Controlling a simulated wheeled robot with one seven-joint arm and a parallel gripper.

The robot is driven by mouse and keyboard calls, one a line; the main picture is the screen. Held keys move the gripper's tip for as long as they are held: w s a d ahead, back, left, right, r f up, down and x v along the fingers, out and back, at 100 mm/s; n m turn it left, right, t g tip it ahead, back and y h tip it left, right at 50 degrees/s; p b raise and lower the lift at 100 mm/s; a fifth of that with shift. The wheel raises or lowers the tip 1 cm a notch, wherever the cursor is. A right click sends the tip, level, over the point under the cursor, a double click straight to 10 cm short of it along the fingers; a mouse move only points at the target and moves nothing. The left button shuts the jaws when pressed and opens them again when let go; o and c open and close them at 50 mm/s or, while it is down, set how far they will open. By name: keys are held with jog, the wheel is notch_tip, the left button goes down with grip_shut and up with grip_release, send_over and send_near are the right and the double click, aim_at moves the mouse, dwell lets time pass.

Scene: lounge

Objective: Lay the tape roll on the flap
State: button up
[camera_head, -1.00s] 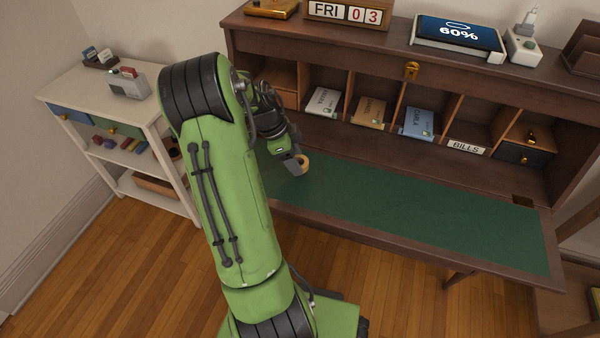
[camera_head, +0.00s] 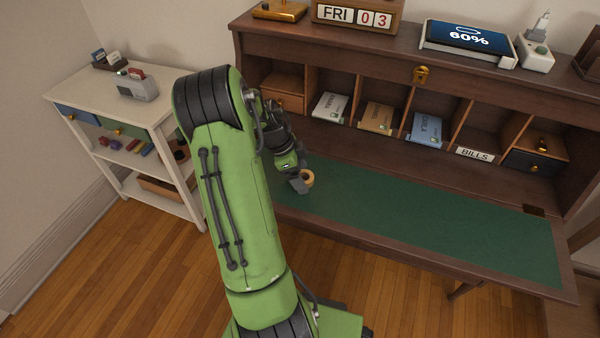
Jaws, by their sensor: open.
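The tape roll (camera_head: 308,179) is a small tan ring at the left part of the desk's lowered flap (camera_head: 430,220), which has a green inlay and a brown wooden border. My gripper (camera_head: 303,184) is right at the roll, low over the green surface, and its jaws are open. The gripper partly hides the roll. I cannot tell whether the roll rests fully on the flap or still touches a finger. My arm hides the flap's left end.
Cubbyholes behind the flap hold a white book (camera_head: 330,107), a tan book (camera_head: 377,116) and a blue book (camera_head: 426,127). A BILLS label (camera_head: 475,154) marks another slot. A white shelf unit (camera_head: 75,87) stands left. The flap's middle and right are clear.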

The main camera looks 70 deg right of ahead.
jog(key=p+v, duration=0.4)
jog(key=v, duration=0.8)
jog(key=w+a+r+n+t, duration=0.2)
jog(key=w+a+r+n, duration=0.3)
jog(key=w+a+n, duration=0.1)
jog(key=w+a+r+n+t, duration=0.2)
jog(key=a+n, duration=0.2)
jog(key=a, duration=0.3)
jog(key=w+a+r+n+t, duration=0.1)
jog(key=w+a+r+n, duration=0.2)
jog(key=a+n, duration=0.25)
jog(key=s+a+r+n+t, duration=0.1)
jog(key=s+a+n+t, duration=0.1)
jog(key=a+n, duration=0.6)
jog(key=s+a+r+n+t+y, duration=0.1)
jog(key=s+a+n+t, duration=0.2)
jog(key=a+n, duration=0.6)
jog(key=s+a, duration=0.1)
jog(key=a, duration=0.2)
jog(key=shift+s, duration=0.4)
